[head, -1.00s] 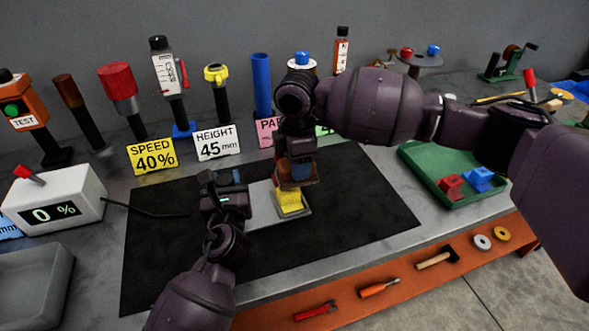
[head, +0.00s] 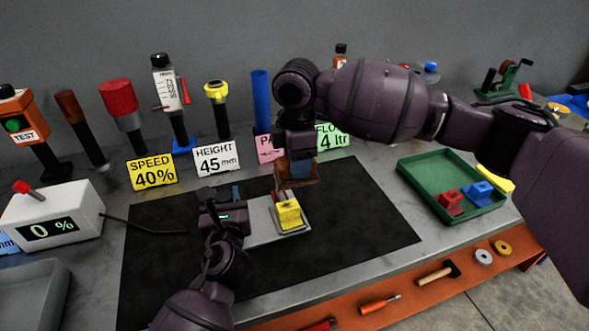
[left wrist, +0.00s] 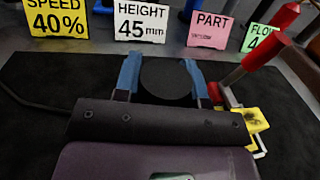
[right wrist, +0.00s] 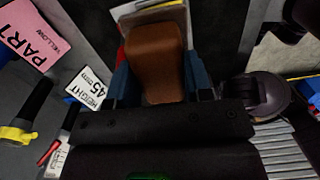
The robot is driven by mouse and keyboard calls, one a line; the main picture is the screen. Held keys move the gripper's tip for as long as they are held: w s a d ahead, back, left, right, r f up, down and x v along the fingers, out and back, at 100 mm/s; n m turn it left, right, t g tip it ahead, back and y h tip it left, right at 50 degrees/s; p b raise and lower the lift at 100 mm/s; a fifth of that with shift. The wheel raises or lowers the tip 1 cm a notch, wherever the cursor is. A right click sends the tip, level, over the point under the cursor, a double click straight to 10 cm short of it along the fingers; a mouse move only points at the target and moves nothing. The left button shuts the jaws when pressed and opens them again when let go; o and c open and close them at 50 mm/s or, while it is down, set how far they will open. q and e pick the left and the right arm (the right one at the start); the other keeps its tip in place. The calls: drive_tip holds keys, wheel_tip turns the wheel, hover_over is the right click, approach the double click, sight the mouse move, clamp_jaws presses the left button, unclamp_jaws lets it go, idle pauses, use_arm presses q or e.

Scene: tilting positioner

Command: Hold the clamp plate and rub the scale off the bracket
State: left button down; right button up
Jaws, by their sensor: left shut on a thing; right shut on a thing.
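The yellow bracket (head: 288,212) sits on the grey clamp plate (head: 264,233) on the black mat. In the left wrist view the bracket (left wrist: 254,119) bears a dark patch of scale on top, beside a red clamp lever (left wrist: 257,62). My left gripper (head: 222,194) is at the plate's left end; its blue fingers (left wrist: 162,78) flank a dark rounded piece, apparently the plate's grip. My right gripper (head: 298,168) is shut on a brown block (right wrist: 157,62), held above and behind the bracket, apparently apart from it. The block's underside is hidden.
A green tray (head: 432,183) with a red and a blue bracket stands right. Sign cards and upright tools line the back. A white display box (head: 52,212) reading 0 % is left. An orange shelf (head: 420,291) with tools runs along the front. The mat (head: 360,225) is clear around the plate.

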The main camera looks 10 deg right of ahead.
drive_tip(key=shift+f, duration=0.15)
drive_tip(key=shift+f, duration=3.65)
drive_tip(key=shift+s+a+f, duration=0.15)
drive_tip(key=shift+s+a, duration=0.1)
drive_tip(key=shift+a, duration=0.8)
drive_tip(key=shift+s+a+f, duration=0.1)
drive_tip(key=shift+s+a, duration=0.1)
drive_tip(key=shift+a, duration=0.85)
drive_tip(key=shift+w+d, duration=0.2)
drive_tip(key=shift+d, duration=0.75)
drive_tip(key=shift+w+d, duration=0.2)
drive_tip(key=shift+d, duration=0.7)
drive_tip(key=shift+d+r, duration=0.25)
drive_tip(key=shift+r, duration=3.8)
